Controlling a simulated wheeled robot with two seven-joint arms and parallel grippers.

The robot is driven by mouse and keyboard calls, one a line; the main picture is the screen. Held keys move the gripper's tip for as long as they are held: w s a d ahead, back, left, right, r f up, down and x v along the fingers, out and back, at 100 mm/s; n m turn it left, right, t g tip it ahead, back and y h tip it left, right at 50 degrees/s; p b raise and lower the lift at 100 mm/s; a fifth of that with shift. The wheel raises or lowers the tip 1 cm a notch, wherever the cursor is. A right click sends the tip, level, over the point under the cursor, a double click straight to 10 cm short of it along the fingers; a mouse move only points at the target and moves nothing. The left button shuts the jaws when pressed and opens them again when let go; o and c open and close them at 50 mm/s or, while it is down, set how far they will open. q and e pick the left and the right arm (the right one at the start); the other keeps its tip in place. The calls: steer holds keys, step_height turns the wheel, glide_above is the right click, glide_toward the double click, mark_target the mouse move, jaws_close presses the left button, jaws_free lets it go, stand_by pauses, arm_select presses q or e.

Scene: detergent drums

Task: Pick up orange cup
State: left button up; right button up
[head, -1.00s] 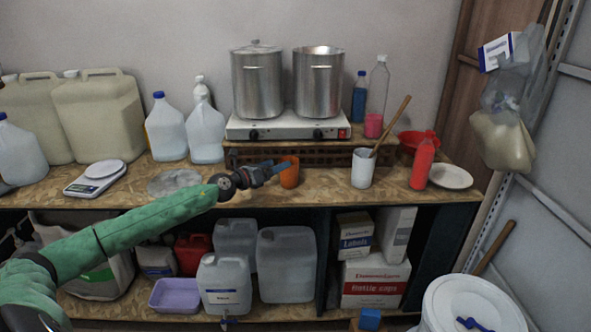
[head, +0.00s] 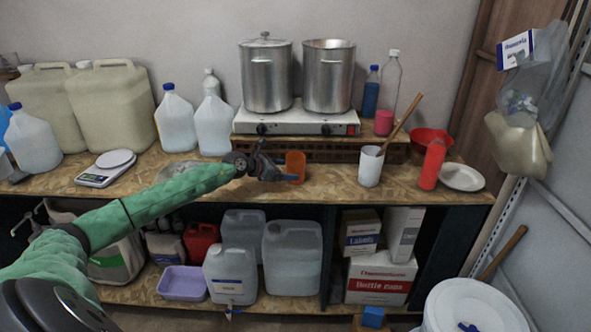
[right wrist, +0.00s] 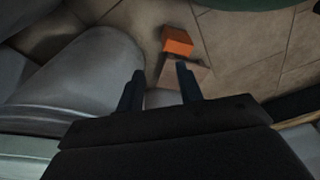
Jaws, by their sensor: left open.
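The orange cup (head: 296,163) stands upright on the wooden worktop (head: 330,186), in front of the low rack under the hot plate. My left gripper (head: 274,166) is open at the cup's left side. One dark finger rises to the cup's left, and the other reaches low toward the cup's base. I cannot tell whether the cup is between the fingers or touched by them. My right gripper (right wrist: 160,88) shows only in the right wrist view, with its fingers apart and nothing between them, over the floor.
Two steel pots stand on a hot plate (head: 295,121) behind the cup. A white beaker (head: 370,168) and a red bottle (head: 432,163) stand to the right. A scale (head: 106,169) and a clear dish (head: 178,170) lie left.

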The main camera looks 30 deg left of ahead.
mark_target(295, 170)
arm_select(q)
steer(key=p+x, duration=0.2)
steer(key=x, duration=0.1)
steer(key=shift+w, duration=0.4)
steer(key=shift+w+d+f+p, duration=0.25)
steer(key=shift+w+f+p, duration=0.05)
steer(key=shift+w, duration=0.1)
arm_select(e)
step_height(295, 170, down, 6)
steer(key=s+d, duration=0.2)
steer(key=shift+s+d+r, duration=0.2)
steer(key=shift+s, duration=0.1)
arm_select(q)
steer(key=c, duration=1)
steer(key=shift+c, duration=0.4)
arm_select(e)
steer(key=shift+d, duration=0.15)
